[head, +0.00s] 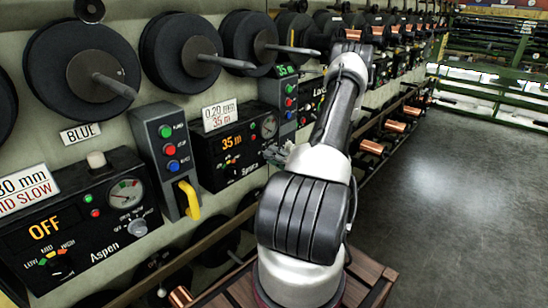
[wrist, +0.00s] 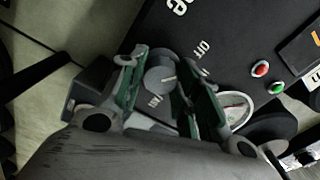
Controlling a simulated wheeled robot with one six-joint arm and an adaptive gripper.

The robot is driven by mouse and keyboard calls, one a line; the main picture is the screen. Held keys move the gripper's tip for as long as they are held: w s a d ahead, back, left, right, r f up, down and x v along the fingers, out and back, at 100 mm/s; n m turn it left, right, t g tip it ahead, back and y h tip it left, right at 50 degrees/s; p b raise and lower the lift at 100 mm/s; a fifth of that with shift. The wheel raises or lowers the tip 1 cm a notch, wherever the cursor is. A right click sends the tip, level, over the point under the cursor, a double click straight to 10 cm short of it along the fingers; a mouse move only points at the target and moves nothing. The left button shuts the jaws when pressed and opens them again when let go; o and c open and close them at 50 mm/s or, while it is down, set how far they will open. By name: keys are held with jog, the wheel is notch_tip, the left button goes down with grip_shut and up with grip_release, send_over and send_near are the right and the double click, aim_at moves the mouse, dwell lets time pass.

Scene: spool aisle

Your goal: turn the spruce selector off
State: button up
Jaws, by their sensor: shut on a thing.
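The Spruce panel (head: 225,165) is a black box on the wall in the head view, with "35 m" lit in orange and its name partly covered. Its selector (wrist: 158,82) is a round grey knob with a pale pointer mark, seen in the wrist view between OFF and another label. My gripper (wrist: 160,88) has a finger on each side of the knob and is shut on it. In the head view my gripper (head: 283,157) is at the panel's lower right and hides the selector.
The Aspen panel (head: 85,220), reading OFF, is at left. A button box (head: 168,150) with a yellow handle (head: 189,200) stands between the panels. Spools with projecting rods (head: 195,60) hang above. A rail runs below, and open floor (head: 450,190) is at right.

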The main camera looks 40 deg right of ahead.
dwell(0.4)
jog(key=o, duration=1)
jog(key=shift+o, duration=0.2)
jog(key=shift+s, duration=0.1)
jog(key=s, duration=1.2)
jog(key=shift+d, duration=0.45)
